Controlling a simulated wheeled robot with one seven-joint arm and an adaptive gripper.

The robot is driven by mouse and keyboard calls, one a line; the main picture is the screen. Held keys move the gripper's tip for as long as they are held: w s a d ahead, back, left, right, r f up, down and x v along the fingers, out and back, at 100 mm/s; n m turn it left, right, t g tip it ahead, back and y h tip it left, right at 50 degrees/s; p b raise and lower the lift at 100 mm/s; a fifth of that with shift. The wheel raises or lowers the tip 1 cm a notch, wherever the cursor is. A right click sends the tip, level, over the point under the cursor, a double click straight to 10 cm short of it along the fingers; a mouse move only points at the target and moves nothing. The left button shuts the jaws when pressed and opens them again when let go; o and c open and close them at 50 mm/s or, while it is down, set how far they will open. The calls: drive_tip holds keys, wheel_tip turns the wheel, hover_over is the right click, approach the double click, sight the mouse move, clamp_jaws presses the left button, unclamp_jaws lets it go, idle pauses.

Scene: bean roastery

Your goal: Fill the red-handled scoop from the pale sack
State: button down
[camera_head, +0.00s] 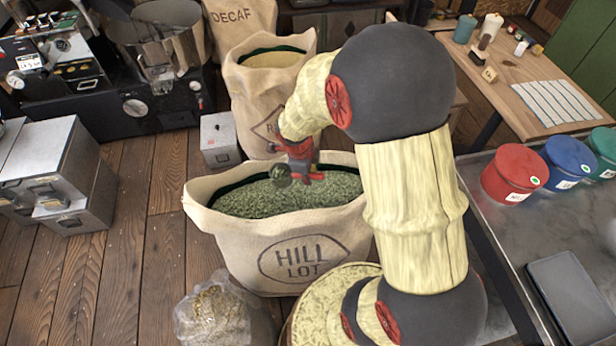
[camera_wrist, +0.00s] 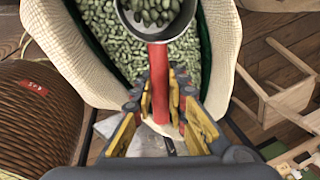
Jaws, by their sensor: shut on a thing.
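The red-handled scoop (camera_wrist: 158,75) is in my gripper (camera_wrist: 168,100), which is shut on its handle in the wrist view. The metal bowl of the scoop, at the top edge, holds some green beans; part of it is cut off. Green beans of the pale sack (camera_head: 225,245) lie around and below the bowl. The sack, marked HILL LOT, stands open in the head view, and its pale cloth also shows in the wrist view (camera_wrist: 60,40). My gripper (camera_head: 298,172) is over the beans inside the sack mouth. The bowl is hard to make out there.
Another open sack (camera_head: 245,95) stands behind, and a DECAF sack beyond it. A clear bag (camera_head: 215,310) and a round container (camera_head: 305,310) stand in front. A grey table (camera_head: 500,240) with red, blue and green canisters is on the right. Wooden floor is free at left.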

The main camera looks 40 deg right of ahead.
drive_tip(key=shift+d+p+v, duration=0.25)
drive_tip(key=shift+p+v, duration=0.2)
drive_tip(key=shift+v, duration=0.65)
drive_tip(key=shift+d+p+v, duration=0.2)
drive_tip(key=shift+p+v, duration=0.25)
drive_tip(key=shift+v, duration=0.65)
drive_tip(key=shift+w, duration=0.2)
